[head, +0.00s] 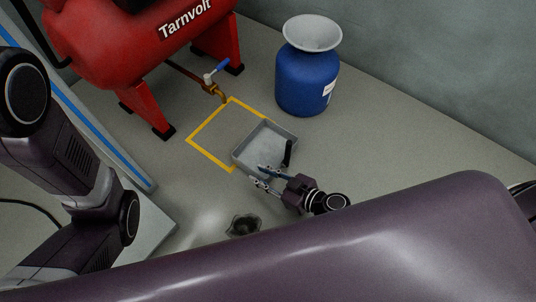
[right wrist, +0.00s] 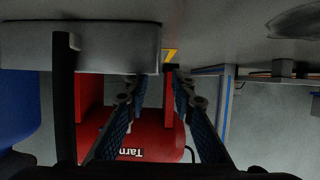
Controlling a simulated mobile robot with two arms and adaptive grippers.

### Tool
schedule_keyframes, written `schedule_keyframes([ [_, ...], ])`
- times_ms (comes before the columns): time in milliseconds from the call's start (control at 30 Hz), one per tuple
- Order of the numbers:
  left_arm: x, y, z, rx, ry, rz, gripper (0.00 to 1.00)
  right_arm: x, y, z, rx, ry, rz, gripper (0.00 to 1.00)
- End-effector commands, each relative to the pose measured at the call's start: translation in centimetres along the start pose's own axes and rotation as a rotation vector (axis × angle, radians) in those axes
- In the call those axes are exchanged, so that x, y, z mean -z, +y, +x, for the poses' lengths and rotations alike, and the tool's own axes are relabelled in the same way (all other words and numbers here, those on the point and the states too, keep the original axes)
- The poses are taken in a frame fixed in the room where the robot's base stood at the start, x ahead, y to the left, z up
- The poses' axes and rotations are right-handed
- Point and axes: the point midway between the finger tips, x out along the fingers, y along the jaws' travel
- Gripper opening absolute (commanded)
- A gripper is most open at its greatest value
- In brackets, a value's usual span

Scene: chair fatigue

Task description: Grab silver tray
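The silver tray (head: 250,157) sits on the floor, partly over a corner of a yellow floor outline. A black handle-like bar (head: 288,152) stands at its right side. My right gripper (head: 266,177) is at the tray's near edge, fingers apart, one seeming over the rim and one outside it. In the right wrist view the tray (right wrist: 95,45) fills the upper left, and its end lies between the lines of the two fingertips (right wrist: 156,84). Contact cannot be told. My left arm shows at the left, but its gripper is out of view.
A red compressor (head: 110,55) with a brass valve and blue lever (head: 215,70) stands behind left. A blue canister (head: 305,82) with a pale top stands behind right. Floor right of the tray is clear.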

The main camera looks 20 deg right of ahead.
Motion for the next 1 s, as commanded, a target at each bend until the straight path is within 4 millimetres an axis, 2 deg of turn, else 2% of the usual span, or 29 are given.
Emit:
schedule_keyframes([
  [233,0.4,0.2,-0.9,-0.001,0.002,0.001,0.46,-0.2,0.1,1.8,-0.001,0.000,-0.001,0.23],
  [533,1.0,0.6,-2.5,-0.001,0.002,0.001,0.46,-0.1,0.3,5.5,-0.001,0.000,-0.001,0.23],
  [867,1.0,0.6,-2.5,-0.002,0.002,0.000,0.46,0.0,0.3,6.0,-0.002,-0.002,0.001,0.23],
  [1000,1.0,0.6,-2.5,-0.002,0.002,0.000,0.46,0.0,0.3,6.0,-0.002,-0.002,0.001,0.08],
])
